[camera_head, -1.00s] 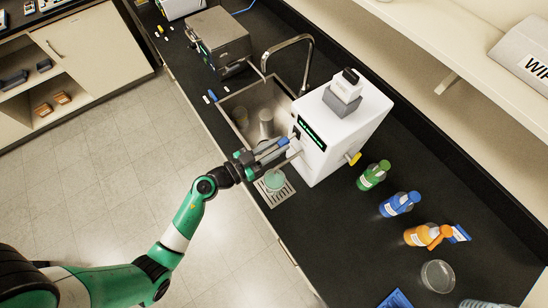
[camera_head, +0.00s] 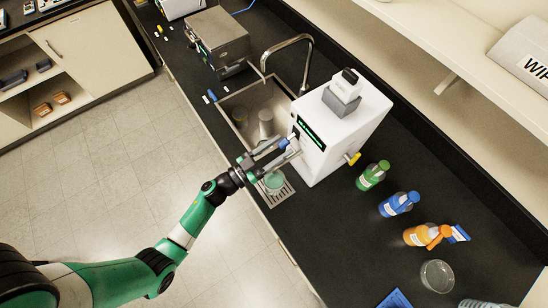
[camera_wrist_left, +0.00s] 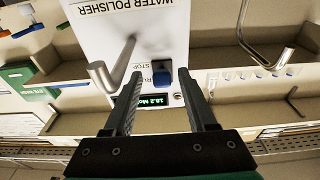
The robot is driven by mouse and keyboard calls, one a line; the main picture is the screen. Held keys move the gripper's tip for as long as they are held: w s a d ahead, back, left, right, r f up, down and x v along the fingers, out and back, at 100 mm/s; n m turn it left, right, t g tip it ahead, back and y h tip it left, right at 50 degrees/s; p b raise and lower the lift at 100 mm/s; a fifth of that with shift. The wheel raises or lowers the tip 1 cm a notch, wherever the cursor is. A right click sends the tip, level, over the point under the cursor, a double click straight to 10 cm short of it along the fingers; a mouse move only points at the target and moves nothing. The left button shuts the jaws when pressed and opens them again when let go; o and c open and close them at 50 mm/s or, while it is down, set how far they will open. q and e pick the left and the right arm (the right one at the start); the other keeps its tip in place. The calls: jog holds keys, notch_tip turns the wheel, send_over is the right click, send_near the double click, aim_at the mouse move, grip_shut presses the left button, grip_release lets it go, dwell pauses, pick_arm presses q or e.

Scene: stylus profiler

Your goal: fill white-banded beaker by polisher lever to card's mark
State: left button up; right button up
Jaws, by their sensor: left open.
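The white water polisher (camera_head: 340,130) stands on the bench to the right of the sink. A small clear beaker with a greenish look (camera_head: 274,182) stands below its front; its white band and fill level are too small to make out. My left gripper (camera_head: 288,150) is open in front of the polisher. In the left wrist view, the blue-tipped lever (camera_wrist_left: 163,74) shows between the open fingers, near RUN and STOP labels. The metal spout (camera_wrist_left: 112,72) lies to its left. The card's mark is not readable. My right gripper is not in view.
The beaker's slotted drip tray (camera_head: 283,197) sits at the bench edge. The sink (camera_head: 237,98), with a tap (camera_head: 298,40) and other vessels, is to the left. Green (camera_head: 373,175), blue (camera_head: 399,204) and orange (camera_head: 427,236) bottles and a glass dish (camera_head: 437,275) stand to the right.

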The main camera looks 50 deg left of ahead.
pick_arm(q)
jog(key=p+v, duration=0.2)
jog(key=v, duration=0.5)
jog(key=shift+s, duration=0.1)
jog(key=v, duration=1.1)
jog(key=shift+s+f, duration=0.15)
jog(key=shift+s, duration=0.1)
